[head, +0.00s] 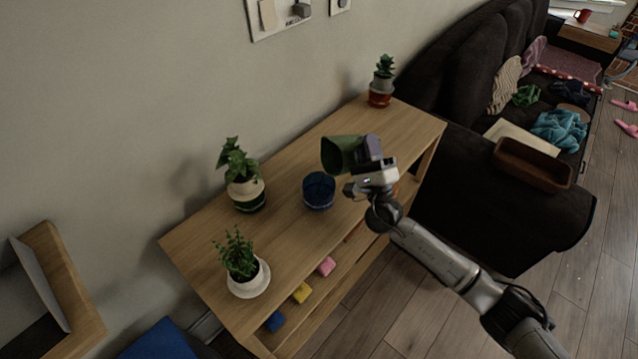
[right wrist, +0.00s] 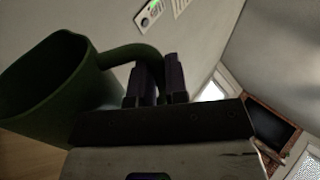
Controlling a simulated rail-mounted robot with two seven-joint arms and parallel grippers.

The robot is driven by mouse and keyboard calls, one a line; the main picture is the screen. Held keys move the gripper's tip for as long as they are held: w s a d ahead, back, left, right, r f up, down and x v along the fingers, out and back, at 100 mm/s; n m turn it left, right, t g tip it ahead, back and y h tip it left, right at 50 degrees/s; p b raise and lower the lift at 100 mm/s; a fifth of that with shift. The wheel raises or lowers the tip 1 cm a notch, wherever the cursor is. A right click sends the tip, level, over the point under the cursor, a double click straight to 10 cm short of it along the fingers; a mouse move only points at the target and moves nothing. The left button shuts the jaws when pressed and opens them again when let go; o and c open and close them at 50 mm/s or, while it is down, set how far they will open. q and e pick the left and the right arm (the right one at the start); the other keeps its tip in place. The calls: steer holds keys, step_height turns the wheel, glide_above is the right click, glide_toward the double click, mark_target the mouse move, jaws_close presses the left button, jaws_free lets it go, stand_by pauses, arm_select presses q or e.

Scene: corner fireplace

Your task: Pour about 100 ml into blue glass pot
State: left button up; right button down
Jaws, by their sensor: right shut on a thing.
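The blue glass pot (head: 319,190) stands upright on the wooden table (head: 300,150), near its middle. A dark green watering vessel (head: 341,154) with a wide mouth is held above the table, just up and right of the blue pot. My right gripper (head: 368,160) is shut on its handle. In the right wrist view the green vessel (right wrist: 50,90) is at left, and the gripper fingers (right wrist: 160,80) close around its looped handle. The vessel looks tilted, its mouth toward the left in the head view. I cannot see its contents or any stream. My left gripper is not in view.
Potted plants stand on the table: a leafy one (head: 242,180) left of the blue pot, a bushy one (head: 241,263) at the near left, and a succulent (head: 381,82) at the far end. The wall runs behind. A dark sofa (head: 500,190) is at right.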

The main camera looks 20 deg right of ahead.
steer(key=shift+r, duration=0.1)
steer(key=d+f+m+g+h+p, duration=0.1)
steer(key=m+h, duration=0.1)
steer(key=m, duration=0.1)
steer(key=d+f+m+g+h+p, duration=0.1)
steer(key=m+h, duration=0.2)
steer(key=m, duration=0.1)
steer(key=w+d+f+m+g+h+p, duration=0.1)
steer(key=f+m+g+h, duration=0.1)
steer(key=m, duration=0.1)
steer(key=shift+d+h, duration=0.3)
steer(key=shift+w, duration=0.1)
stand_by(0.8)
